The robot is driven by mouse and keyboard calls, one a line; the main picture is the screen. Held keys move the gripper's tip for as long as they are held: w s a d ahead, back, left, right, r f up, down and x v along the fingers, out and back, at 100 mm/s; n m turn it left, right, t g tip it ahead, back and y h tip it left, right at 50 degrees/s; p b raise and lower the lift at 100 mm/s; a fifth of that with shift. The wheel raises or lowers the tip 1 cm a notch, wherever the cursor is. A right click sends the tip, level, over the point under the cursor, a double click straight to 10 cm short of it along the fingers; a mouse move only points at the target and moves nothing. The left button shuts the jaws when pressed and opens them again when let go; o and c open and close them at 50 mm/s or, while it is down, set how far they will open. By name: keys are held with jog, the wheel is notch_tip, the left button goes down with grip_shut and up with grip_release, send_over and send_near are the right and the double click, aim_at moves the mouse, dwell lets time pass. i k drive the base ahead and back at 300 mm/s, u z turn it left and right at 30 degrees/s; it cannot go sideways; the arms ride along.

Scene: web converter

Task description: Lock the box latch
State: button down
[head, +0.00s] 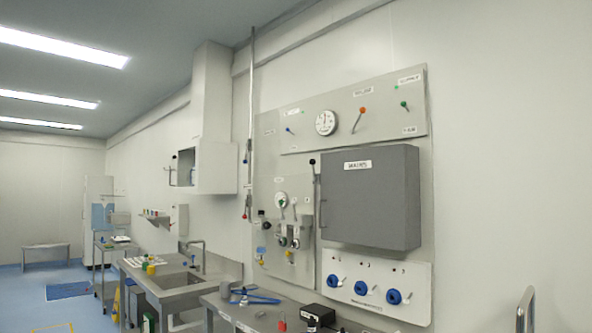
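A grey box (368,200) with a closed front and a small white label near its top is mounted on the wall panel, right of centre in the head view. A thin vertical bar handle (322,213) runs along the left edge of its front. A lever with a black knob (312,163) stands just left of the box, near its upper left corner. I cannot tell which of these parts is the latch, or whether it is locked. My gripper is not in view.
Above the box is a panel (345,145) with a round gauge (326,123) and small levers. Three blue valves (361,288) sit below it. A steel bench (262,322) with loose tools stands under the panel. A metal rail (525,308) rises at lower right.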

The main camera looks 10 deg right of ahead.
aim_at(312, 162)
jog(key=u, duration=0.5)
jog(key=i, duration=0.75)
jog(key=u, duration=0.7)
jog(key=i, duration=1.25)
jog(key=z, duration=1)
jog(key=i, duration=0.8)
jog(key=z, duration=0.8)
